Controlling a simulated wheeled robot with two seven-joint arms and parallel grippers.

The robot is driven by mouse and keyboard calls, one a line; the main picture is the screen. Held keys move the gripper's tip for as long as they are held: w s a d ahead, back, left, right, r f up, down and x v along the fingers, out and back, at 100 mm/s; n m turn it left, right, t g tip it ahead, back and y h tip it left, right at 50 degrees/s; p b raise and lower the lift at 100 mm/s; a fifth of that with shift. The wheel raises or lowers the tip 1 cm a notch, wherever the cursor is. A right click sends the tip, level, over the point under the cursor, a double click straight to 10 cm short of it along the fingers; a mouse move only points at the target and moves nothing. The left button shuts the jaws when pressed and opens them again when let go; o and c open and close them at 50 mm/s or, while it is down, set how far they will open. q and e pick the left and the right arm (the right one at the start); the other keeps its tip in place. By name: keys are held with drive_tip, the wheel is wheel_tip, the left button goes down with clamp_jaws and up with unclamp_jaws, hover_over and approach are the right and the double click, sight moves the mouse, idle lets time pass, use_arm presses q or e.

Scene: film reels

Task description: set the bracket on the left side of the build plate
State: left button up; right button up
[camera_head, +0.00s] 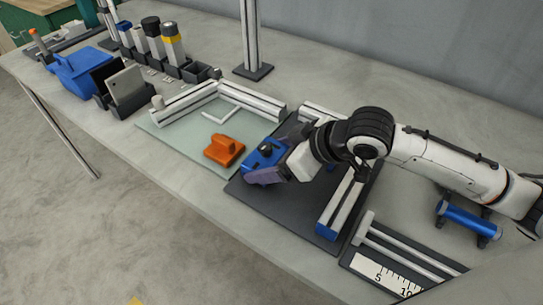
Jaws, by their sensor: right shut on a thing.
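My right gripper (284,169) reaches in from the right and is shut on a blue part (257,159) with a black knob on top. The blue part is over the left edge of a dark plate (278,206); I cannot tell whether it touches the plate. An orange part (224,149) with a raised lug lies just left of it, on the right front of a pale green plate (183,138). I cannot tell from the picture which part is the bracket or which plate is the build plate. My left gripper is out of view.
Metal rails (249,101) line the back of the pale plate, with a thin white L-shaped piece (221,114) inside. A post (250,40) stands behind. A blue cylinder (468,219) lies beneath my right arm.

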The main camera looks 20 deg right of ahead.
drive_tip(key=o, duration=1.3)
drive_tip(key=shift+r, duration=0.2)
drive_tip(key=v, duration=1.2)
drive_tip(key=shift+f+p, duration=0.1)
drive_tip(key=shift+p, duration=0.2)
